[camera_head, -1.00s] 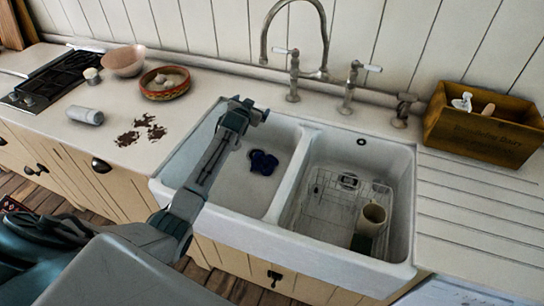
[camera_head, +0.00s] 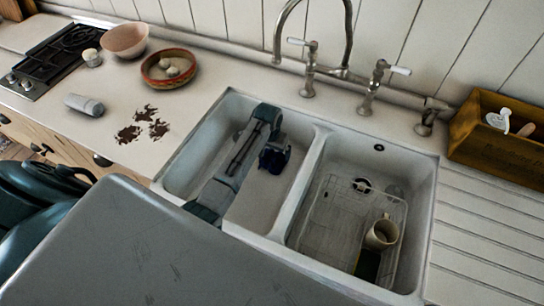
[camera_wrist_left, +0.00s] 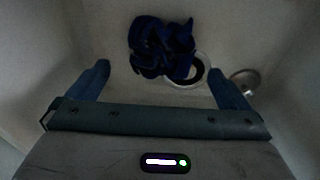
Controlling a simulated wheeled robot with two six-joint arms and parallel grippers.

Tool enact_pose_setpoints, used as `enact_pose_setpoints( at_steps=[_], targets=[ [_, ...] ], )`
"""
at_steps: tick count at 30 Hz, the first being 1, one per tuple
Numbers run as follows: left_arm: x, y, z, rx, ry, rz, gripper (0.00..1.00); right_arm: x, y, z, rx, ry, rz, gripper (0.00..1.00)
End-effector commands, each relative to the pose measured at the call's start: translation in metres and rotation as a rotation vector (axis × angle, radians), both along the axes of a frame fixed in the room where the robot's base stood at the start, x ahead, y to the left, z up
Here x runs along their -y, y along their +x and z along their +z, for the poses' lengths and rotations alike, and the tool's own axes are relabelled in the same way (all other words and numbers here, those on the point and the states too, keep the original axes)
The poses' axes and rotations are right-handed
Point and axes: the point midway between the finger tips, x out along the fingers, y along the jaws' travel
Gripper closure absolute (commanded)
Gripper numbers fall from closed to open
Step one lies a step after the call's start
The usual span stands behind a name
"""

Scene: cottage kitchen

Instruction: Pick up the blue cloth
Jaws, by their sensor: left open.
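The blue cloth (camera_head: 274,158) lies crumpled on the floor of the left sink basin (camera_head: 255,205). The cloth lies ahead of the fingertips. My right gripper is not in view.
The right basin holds a wire rack (camera_head: 335,225) and a mug (camera_head: 381,233). The divider (camera_head: 303,180) stands right of my gripper, and the tap (camera_head: 345,45) behind. A bowl (camera_head: 160,80), a grey cylinder (camera_head: 84,105) and dark crumbs (camera_head: 128,134) are on the left counter.

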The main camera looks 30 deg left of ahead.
Motion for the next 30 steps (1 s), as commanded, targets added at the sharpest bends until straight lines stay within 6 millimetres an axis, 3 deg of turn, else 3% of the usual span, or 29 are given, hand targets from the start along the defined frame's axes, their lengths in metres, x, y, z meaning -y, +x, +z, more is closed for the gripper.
enact_pose_setpoints(
  at_steps=[6, 16, 21, 30],
  targets=[
    [-0.001, 0.004, -0.024, 0.001, 0.000, 0.000, 0.00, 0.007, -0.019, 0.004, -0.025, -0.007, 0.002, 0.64],
    [-0.003, 0.010, -0.050, -0.001, 0.000, 0.001, 0.00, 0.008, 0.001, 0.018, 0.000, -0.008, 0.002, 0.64],
    [-0.003, 0.013, -0.070, 0.001, 0.000, 0.001, 0.00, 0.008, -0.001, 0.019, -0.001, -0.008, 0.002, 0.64],
    [-0.003, 0.013, -0.078, 0.004, 0.001, 0.000, 0.00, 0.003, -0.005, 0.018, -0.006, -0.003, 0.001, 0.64]
  ],
)
